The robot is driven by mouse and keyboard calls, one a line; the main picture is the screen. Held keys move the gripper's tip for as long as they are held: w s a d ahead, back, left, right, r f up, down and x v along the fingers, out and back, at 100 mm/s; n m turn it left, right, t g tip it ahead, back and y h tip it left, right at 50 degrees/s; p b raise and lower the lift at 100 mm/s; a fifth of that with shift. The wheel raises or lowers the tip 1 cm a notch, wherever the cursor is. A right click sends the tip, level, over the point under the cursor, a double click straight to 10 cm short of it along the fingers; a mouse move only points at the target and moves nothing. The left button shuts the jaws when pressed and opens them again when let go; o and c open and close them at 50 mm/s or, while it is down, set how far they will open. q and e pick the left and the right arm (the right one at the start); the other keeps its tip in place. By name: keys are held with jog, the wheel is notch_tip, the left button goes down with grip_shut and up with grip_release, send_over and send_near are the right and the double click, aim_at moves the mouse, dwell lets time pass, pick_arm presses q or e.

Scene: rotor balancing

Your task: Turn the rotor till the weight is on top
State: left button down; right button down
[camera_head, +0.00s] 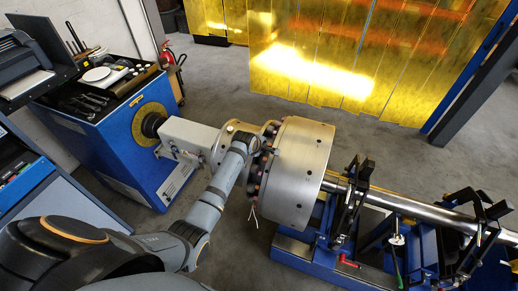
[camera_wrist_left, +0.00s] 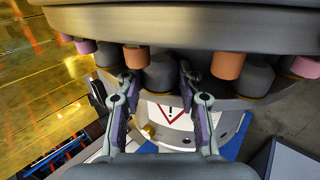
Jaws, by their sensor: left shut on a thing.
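The rotor (camera_head: 303,155) is a large bare-metal drum on a horizontal shaft, with dark and copper-coloured studs around its left face. My left arm reaches the near side of that face in the head view, where the gripper's fingers are mostly hidden. In the left wrist view my left gripper (camera_wrist_left: 159,80) has its fingers on either side of a dark grey stud (camera_wrist_left: 160,70) and is shut on it. Copper-coloured studs (camera_wrist_left: 228,64) sit beside it under the rotor's rim (camera_wrist_left: 180,20). I cannot pick out the weight. My right gripper is not in view.
A blue drive cabinet (camera_head: 150,140) with tools on top stands left of the rotor. The shaft (camera_head: 430,212) runs right over blue supports (camera_head: 300,250) with black clamps. A yellow curtain (camera_head: 340,60) hangs behind. Grey floor lies between.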

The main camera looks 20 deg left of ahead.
pick_arm(q)
jog(key=shift+w+r, duration=0.4)
jog(key=shift+w, duration=0.4)
jog(key=c, duration=0.8)
grip_release()
jog(key=shift+f, duration=0.1)
jog(key=shift+c, duration=0.2)
jog(key=shift+s, duration=0.2)
jog(key=v, duration=1.1)
jog(key=shift+s+r, duration=0.25)
jog(key=shift+r, duration=0.1)
